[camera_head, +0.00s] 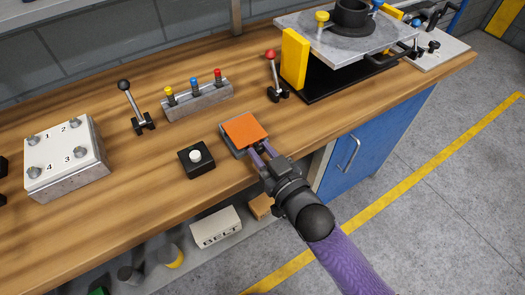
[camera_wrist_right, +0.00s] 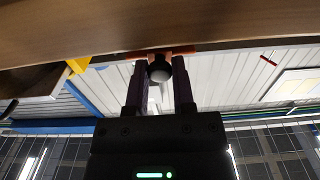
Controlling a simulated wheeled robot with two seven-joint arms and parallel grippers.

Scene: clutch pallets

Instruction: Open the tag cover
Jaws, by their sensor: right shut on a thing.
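The tag cover (camera_head: 244,129) is an orange square plate on a small grey box (camera_head: 229,142) near the table's front edge. It lies over the box, and I cannot tell if it is slightly lifted. My right gripper (camera_head: 260,154) reaches the front side of the cover from the lower right. In the right wrist view its two fingers stand on either side of a dark round knob (camera_wrist_right: 160,71), and the gripper is shut on it. A strip of orange (camera_wrist_right: 168,52) shows just beyond the knob. What lies under the cover is hidden. My left gripper is not in view.
A black box with a white button (camera_head: 196,158) stands left of the cover. A block with coloured pegs (camera_head: 198,101) and a red-knobbed lever (camera_head: 274,76) stand behind it. A yellow upright block (camera_head: 295,59) is at the back right.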

